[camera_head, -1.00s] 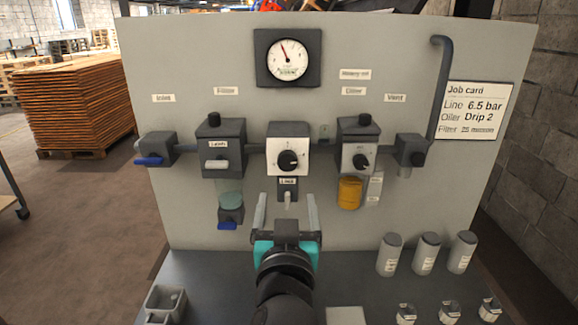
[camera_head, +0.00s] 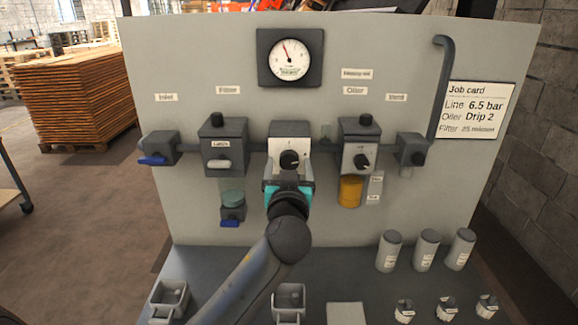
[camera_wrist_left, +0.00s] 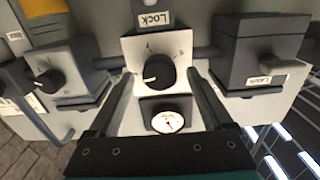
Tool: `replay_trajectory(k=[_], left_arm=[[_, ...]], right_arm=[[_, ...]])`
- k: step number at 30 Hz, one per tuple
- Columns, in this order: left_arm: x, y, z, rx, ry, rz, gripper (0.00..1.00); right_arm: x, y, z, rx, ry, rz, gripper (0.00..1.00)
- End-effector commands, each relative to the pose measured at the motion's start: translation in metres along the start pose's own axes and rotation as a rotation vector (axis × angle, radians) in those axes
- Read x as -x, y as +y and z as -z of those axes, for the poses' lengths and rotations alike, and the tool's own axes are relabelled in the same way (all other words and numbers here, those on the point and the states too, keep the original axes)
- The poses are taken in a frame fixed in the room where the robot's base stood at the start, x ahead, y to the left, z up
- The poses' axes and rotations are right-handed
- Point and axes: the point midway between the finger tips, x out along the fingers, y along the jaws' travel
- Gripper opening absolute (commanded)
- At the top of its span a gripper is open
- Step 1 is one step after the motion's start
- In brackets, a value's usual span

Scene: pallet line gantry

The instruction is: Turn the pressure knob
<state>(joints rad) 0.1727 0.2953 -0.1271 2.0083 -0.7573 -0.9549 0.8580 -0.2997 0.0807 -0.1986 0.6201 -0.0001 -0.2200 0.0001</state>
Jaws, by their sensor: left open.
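The pressure knob (camera_head: 289,159) is a round black dial with a pale pointer mark on a white-faced regulator block (camera_head: 289,130) in the middle of the panel. My left gripper (camera_head: 288,176) is in front of this block, its body covering the lower part. In the left wrist view the knob (camera_wrist_left: 152,73) lies between the two open fingers of my left gripper (camera_wrist_left: 162,88), with a gap showing on each side. The "Lock" tab (camera_wrist_left: 152,20) is upside down there. The pressure gauge (camera_head: 290,60) above has its needle pointing up and slightly left.
The filter (camera_head: 224,150) stands left of the regulator and the oiler (camera_head: 360,148) with an amber bowl stands right. A job card (camera_head: 475,110) reads "Line 6.5 bar". Grey canisters (camera_head: 427,250) and small bins (camera_head: 170,298) stand on the shelf below.

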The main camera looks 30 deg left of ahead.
Motion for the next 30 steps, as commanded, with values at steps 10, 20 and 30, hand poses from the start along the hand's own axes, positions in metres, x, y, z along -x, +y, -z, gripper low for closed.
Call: replay_trajectory(k=[10,20,30], left_arm=[[0.0002,0.0001,-0.0001,-0.001,0.000,0.000,0.67],[0.0003,0.0001,-0.0002,-0.001,0.000,0.000,0.30],[0.0003,0.0000,-0.0003,-0.002,-0.001,0.000,0.00]], right_arm=[[-0.0001,0.0001,0.0004,0.000,0.001,0.000,0.00],[0.0000,-0.0001,0.0005,0.001,0.001,0.000,0.00],[0.0001,-0.0005,0.0004,0.002,0.001,0.001,0.00]])
